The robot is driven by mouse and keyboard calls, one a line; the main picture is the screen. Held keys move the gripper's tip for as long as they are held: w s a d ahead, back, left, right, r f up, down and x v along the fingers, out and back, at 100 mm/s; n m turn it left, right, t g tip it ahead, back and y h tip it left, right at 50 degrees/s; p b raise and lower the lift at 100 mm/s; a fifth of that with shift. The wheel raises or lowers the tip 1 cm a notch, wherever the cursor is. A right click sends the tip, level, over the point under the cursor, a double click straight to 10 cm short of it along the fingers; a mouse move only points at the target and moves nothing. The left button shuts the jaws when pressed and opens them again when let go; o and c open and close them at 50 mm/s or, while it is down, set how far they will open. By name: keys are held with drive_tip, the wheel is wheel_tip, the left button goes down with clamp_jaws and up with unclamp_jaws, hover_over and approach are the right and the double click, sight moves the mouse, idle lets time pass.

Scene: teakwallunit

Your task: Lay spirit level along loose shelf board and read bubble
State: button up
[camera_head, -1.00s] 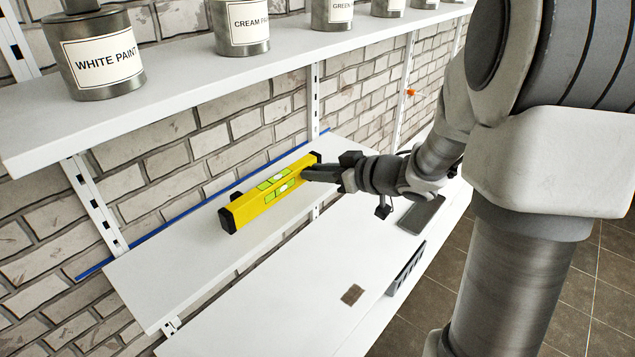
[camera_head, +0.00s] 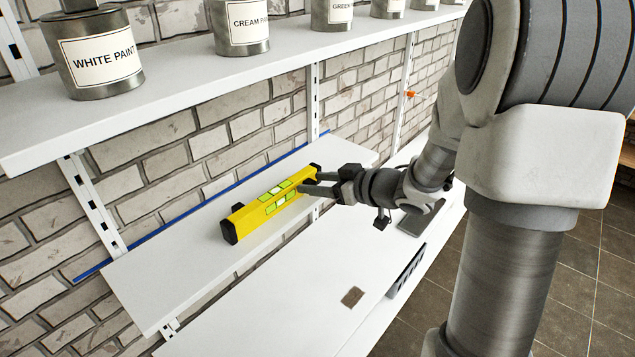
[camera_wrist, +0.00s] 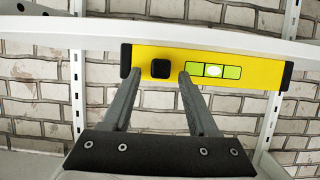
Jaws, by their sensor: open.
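The yellow spirit level (camera_head: 250,213) with black end caps lies lengthwise on the white shelf board (camera_head: 180,262). Green vials show on it. In the wrist view the level (camera_wrist: 262,72) has a green vial (camera_wrist: 232,72) with a pale bubble between two dark lines, and a black square knob (camera_wrist: 160,69). My gripper (camera_head: 304,184) is open at the level's right part. In the wrist view its fingertips (camera_wrist: 159,76) are on either side of the knob. I cannot tell whether they touch it.
A blue line (camera_head: 180,219) runs along the brick wall behind the board. An upper shelf (camera_head: 180,92) holds several labelled paint cans (camera_head: 100,60). A lower white shelf (camera_head: 285,300) carries a small brown block (camera_head: 352,297) and a dark flat item (camera_head: 420,218).

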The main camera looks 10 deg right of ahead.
drive_tip(key=v, duration=1.2)
drive_tip(key=shift+r+p, duration=0.15)
drive_tip(key=shift+p, duration=0.3)
